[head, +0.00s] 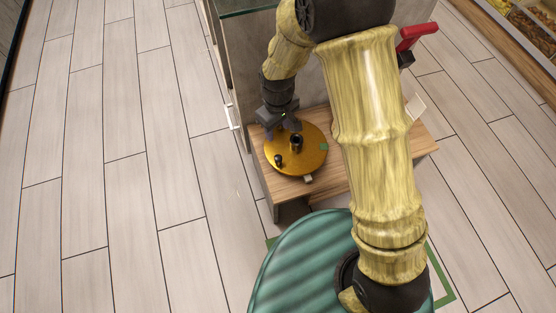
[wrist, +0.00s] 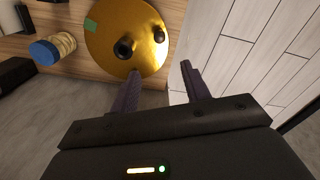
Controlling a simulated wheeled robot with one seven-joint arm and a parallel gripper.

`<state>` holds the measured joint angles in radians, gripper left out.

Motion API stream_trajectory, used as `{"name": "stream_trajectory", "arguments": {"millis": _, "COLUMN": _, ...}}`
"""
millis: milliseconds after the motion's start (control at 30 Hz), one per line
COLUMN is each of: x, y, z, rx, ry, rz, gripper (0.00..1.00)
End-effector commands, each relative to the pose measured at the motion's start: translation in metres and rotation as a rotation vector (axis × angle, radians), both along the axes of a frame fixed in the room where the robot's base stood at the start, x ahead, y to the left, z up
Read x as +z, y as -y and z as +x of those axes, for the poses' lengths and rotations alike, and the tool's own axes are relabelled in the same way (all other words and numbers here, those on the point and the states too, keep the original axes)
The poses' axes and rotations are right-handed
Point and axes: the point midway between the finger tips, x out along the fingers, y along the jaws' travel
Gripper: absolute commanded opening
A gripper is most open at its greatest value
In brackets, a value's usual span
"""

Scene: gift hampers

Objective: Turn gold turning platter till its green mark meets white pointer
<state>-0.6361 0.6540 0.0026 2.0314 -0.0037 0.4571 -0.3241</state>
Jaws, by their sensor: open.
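The gold turning platter (head: 310,158) lies flat on a wooden shelf top; it also fills the top of the wrist view (wrist: 105,45). Its green mark (head: 323,146) is at the platter's right edge in the head view and upper left in the wrist view (wrist: 91,25). The white pointer (head: 308,178) is at the platter's front edge, apart from the mark. A dark centre hub (head: 296,143) and a smaller dark knob (head: 279,160) stand on the platter. My gripper (head: 281,122) is open and empty, near the platter's back-left edge; its fingers (wrist: 160,72) are spread in the wrist view.
The wooden top (head: 281,188) has a front edge close to the platter. A blue-ended jar (wrist: 50,49) shows in the wrist view. A grey panel (head: 240,70) rises behind. My arm hides part of the top's right side. Open floor (head: 150,170) lies left.

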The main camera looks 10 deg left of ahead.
Motion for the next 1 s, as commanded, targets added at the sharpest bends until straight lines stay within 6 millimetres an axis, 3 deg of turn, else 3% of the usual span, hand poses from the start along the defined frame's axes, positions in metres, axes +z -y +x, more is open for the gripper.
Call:
{"name": "stream_trajectory", "arguments": {"millis": 267, "x": 0.001, "y": 0.0, "z": 0.0, "rx": -0.002, "ry": 0.0, "rz": 0.0, "gripper": 0.47}}
{"name": "stream_trajectory", "arguments": {"millis": 433, "x": -0.012, "y": 0.001, "z": 0.0, "rx": -0.002, "ry": -0.001, "rz": -0.001, "gripper": 0.47}}
{"name": "stream_trajectory", "arguments": {"millis": 1000, "x": -0.111, "y": 0.001, "z": 0.0, "rx": -0.003, "ry": -0.001, "rz": -0.001, "gripper": 0.47}}
